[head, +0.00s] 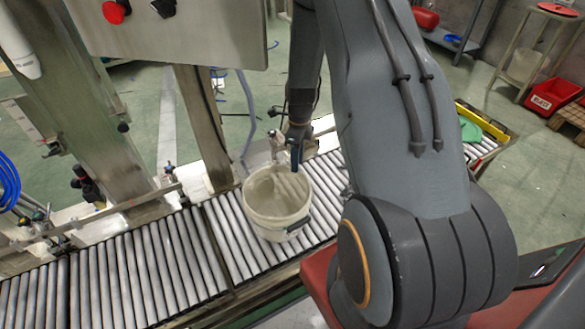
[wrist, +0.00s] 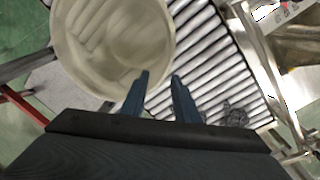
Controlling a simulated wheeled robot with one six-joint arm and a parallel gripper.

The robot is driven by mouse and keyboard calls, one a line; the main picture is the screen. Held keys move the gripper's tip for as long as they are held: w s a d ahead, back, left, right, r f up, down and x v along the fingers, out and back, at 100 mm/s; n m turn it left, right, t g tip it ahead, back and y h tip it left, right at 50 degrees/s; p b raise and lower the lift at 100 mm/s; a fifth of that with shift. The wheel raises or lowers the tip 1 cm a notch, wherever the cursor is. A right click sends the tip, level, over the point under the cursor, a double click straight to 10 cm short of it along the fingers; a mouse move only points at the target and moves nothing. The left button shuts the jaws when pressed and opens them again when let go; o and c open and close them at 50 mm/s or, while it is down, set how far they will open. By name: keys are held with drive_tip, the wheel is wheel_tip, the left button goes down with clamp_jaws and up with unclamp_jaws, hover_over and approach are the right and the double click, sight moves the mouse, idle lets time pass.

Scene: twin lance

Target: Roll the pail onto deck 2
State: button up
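The pail (head: 278,205) is a whitish, open, empty-looking bucket. It stands upright on the roller conveyor (head: 230,240), just right of a seam between two roller sections. My gripper (head: 295,160) points down at the pail's far rim. In the wrist view the pail (wrist: 112,40) fills the upper left, and my two blue fingers (wrist: 160,76) are apart, with the left one overlapping the rim and the right one just outside it. I cannot tell whether they touch the rim. No label shows which section is deck 2.
The left roller section (head: 110,285) is clear. A metal post (head: 205,130) and a control panel with a red button (head: 114,12) stand behind the conveyor. On the right section lie a green item (head: 470,130) and a yellow bar (head: 482,121). A red bin (head: 552,96) is farther back.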

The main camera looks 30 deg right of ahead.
drive_tip(key=b, duration=0.4)
approach(294, 188)
drive_tip(key=shift+s+a+f+p, duration=0.1)
drive_tip(key=shift+f+p, duration=0.1)
drive_tip(key=shift+f, duration=1.55)
drive_tip(key=shift+s+a+f+p, duration=0.1)
drive_tip(key=shift+f+p, duration=0.05)
drive_tip(key=shift+f, duration=1.6)
